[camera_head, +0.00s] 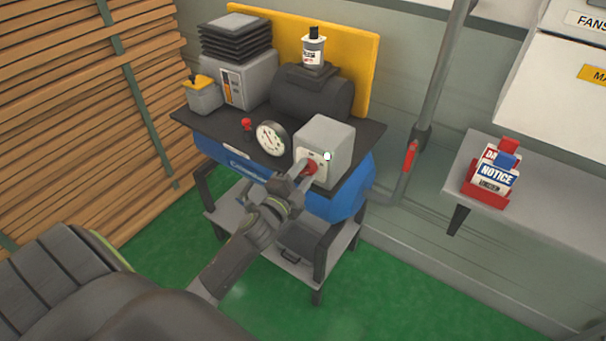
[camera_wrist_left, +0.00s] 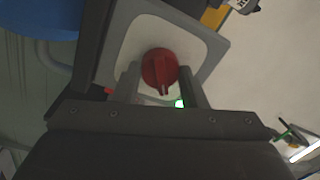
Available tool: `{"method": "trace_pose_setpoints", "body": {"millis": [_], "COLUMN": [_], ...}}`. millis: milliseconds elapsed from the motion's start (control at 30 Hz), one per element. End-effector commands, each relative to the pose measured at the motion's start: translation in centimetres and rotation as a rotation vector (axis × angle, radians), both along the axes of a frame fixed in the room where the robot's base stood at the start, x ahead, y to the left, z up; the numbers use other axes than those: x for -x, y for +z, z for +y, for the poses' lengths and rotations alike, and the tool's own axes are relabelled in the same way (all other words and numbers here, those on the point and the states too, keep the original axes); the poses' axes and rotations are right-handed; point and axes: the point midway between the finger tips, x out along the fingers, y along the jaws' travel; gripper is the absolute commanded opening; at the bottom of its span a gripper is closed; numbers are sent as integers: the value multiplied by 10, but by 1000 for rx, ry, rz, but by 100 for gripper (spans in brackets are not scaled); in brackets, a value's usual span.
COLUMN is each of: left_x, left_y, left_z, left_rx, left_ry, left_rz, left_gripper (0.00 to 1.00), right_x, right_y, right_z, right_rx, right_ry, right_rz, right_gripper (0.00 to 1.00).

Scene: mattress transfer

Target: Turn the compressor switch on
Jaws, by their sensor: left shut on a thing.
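The compressor (camera_head: 235,158) is a blue tank unit on a grey stand in the middle of the head view. A grey switch box (camera_head: 331,133) sits at the right of its top. On the box's front face is a red rotary switch (camera_head: 311,168); it also shows in the left wrist view (camera_wrist_left: 160,68), with its ridge pointing down toward my gripper. A small light on the box shows white in the head view and green in the wrist view. My left gripper (camera_head: 299,173) is at the box's face, its fingers shut on the red switch. My right gripper is not in view.
A pressure gauge (camera_head: 271,138) and a small red knob (camera_head: 247,124) stand left of the box. A bottle (camera_head: 313,47) stands behind on the motor. A shelf (camera_head: 556,205) with a red sign holder (camera_head: 487,186) is at right. Slatted wood (camera_head: 70,100) lines the left.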

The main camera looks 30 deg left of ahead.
Motion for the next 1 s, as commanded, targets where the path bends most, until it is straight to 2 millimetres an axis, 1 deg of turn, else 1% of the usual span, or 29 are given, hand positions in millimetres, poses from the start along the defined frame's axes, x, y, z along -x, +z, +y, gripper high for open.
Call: {"method": "trace_pose_setpoints", "body": {"millis": [233, 700, 733, 900, 1000], "left_x": [0, 0, 0, 0, 0], "left_y": [-1, -1, -1, -1, -1], "left_z": [0, 0, 0, 0, 0], "left_rx": [-67, -82, -82, -81, -80], "left_ry": [0, 0, 0, 0, 0], "left_rz": [-1, -1, -1, -1, -1], "left_gripper": [15, 15, 39, 60, 60], "right_x": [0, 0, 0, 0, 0], "right_y": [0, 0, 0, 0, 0], "right_z": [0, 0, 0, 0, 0], "right_rx": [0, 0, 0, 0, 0], "right_ry": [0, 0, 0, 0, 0], "right_rz": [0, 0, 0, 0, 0], "right_gripper": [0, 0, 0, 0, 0]}}
